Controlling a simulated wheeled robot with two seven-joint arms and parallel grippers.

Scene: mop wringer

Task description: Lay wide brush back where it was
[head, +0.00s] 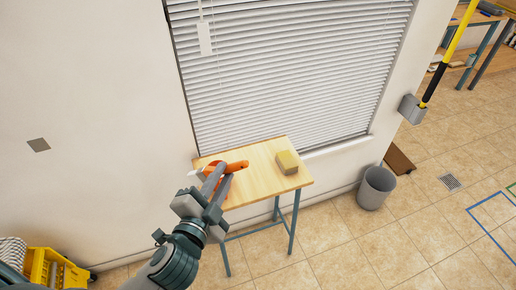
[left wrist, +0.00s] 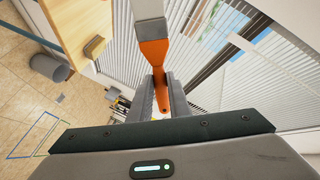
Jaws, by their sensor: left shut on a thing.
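My left gripper (head: 218,176) is shut on the orange handle of a brush (head: 237,166), at the left part of the small wooden table. In the left wrist view the brush (left wrist: 154,50) stands out between the fingers (left wrist: 160,98), with its pale wide head at the top edge of the picture. In the head view the pale head points left, and part of the handle is hidden by my gripper. My right gripper is not in view.
A yellow block (head: 287,162) lies on the right part of the wooden table (head: 262,174). A grey bin (head: 375,188) stands to the table's right. A window with blinds (head: 290,70) is behind. A yellow bucket (head: 45,270) is at the lower left.

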